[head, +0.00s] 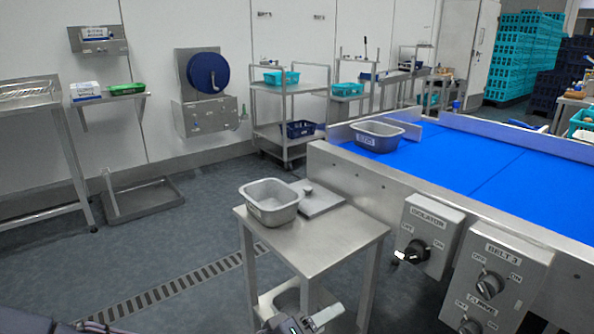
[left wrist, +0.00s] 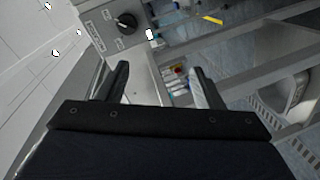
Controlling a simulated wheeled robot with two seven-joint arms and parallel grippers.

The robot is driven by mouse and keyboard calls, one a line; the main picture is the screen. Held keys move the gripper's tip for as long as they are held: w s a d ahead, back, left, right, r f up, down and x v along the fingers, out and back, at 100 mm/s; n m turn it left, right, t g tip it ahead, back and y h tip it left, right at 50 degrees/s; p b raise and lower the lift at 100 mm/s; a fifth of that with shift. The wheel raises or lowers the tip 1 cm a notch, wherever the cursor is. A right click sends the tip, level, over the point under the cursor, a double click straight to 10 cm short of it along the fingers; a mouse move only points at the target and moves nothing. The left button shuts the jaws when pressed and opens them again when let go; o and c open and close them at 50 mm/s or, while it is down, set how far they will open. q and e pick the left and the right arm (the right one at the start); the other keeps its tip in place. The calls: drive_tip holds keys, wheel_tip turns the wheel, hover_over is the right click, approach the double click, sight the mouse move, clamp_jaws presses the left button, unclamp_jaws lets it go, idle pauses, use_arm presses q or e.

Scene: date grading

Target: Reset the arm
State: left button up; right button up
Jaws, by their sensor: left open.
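My left gripper (head: 302,319) shows at the bottom middle of the head view, in front of the small steel table (head: 335,247) and below its top. In the left wrist view its two fingers (left wrist: 160,86) stand wide apart with nothing held between them. Past the fingertips is a control box with a black knob (left wrist: 127,22). My right gripper is in neither view.
A grey tub (head: 271,205) and a flat steel lid-like plate (head: 322,203) are on the small table. Behind it runs a blue belt (head: 480,165) carrying another grey tub (head: 377,139). The isolator box (head: 430,225) and belt box (head: 503,255) jut from its side. Open floor lies left.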

use_arm(q)
drive_tip(key=s+a+f+m+g+y, duration=0.25)
drive_tip(key=a+y, duration=0.45)
drive_tip(key=a, duration=0.8)
drive_tip(key=s+a+g+y, duration=0.1)
drive_tip(key=s+a, duration=0.4)
drive_tip(key=s, duration=0.3)
drive_tip(key=s+a+g, duration=0.1)
drive_tip(key=s+a, duration=0.4)
drive_tip(key=s, duration=0.2)
wheel_tip(320, 180, up, 29)
drive_tip(key=p, duration=2.9)
drive_tip(key=shift+w+d+n+p, duration=0.15)
drive_tip(key=shift+n+p, duration=0.15)
drive_tip(key=shift+n, duration=0.05)
